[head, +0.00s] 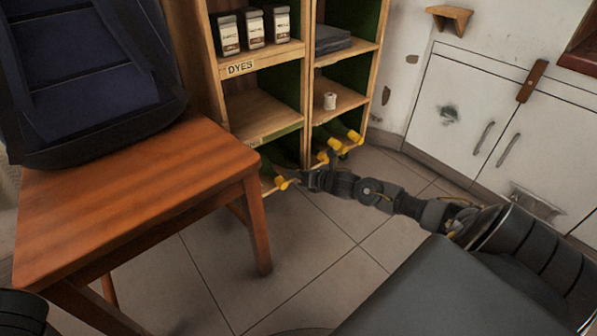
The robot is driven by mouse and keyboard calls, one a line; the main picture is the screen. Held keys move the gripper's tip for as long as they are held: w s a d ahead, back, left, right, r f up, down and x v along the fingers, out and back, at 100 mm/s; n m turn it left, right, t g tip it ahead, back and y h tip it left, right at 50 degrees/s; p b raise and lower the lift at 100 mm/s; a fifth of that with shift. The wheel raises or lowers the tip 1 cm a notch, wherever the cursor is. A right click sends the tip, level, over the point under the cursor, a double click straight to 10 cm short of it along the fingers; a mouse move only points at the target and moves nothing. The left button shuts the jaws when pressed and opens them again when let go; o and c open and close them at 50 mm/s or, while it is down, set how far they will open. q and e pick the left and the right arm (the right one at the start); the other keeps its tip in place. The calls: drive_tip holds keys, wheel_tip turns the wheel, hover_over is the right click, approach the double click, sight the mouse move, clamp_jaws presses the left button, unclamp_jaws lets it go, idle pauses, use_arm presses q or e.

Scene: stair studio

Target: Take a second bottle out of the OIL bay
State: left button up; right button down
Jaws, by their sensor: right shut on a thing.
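My right gripper (302,181) reaches in from the right to the lowest bays of the wooden shelf and is shut on a yellow-capped bottle (282,183) at the front of the lower left bay. The bottle's body is mostly hidden. More yellow-capped dark bottles (354,136) lie in the lower right bay, caps toward the front, just beyond the gripper; one cap (335,145) is close to my wrist. I cannot read an OIL label; a label strip (253,142) above the lower left bay is too small and cut off. My left gripper is out of view.
A wooden table (130,185) with a dark blue chair-like object (85,75) stands left. White cupboards (500,110) stand right. Tiled floor between is clear.

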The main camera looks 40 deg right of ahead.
drive_tip(key=c, duration=1.1)
unclamp_jaws()
drive_tip(key=shift+c, duration=0.2)
drive_tip(key=shift+o, duration=0.5)
drive_tip(key=shift+s, duration=0.1)
drive_tip(key=p+v, duration=0.6)
drive_tip(key=v, duration=0.4)
drive_tip(key=shift+s+r+p, duration=0.2)
drive_tip(key=shift+s+p, duration=0.1)
drive_tip(key=shift+p, duration=0.1)
